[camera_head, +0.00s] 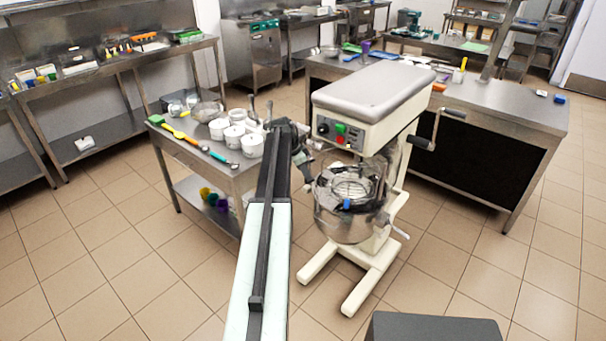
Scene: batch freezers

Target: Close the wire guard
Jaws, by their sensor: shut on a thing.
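The planetary mixer (368,105) stands in the middle right, cream coloured with a grey top and a control panel. Its steel bowl (340,226) sits under the head. The wire guard (350,188) shows as thin bars and a dark rim around the bowl's top; its exact angle is hard to tell. A small blue part (347,204) shows at the bowl's front. My arm reaches up from the bottom, and my gripper (311,166) is at the left of the bowl and guard, shut on what looks like the guard's edge. The fingertips are small and partly hidden.
A steel table (190,146) with white tubs and coloured utensils stands close left of my arm. A long steel counter (490,105) stands behind the mixer at right. The mixer's feet (362,290) spread forward. Tiled floor is clear at lower left and right.

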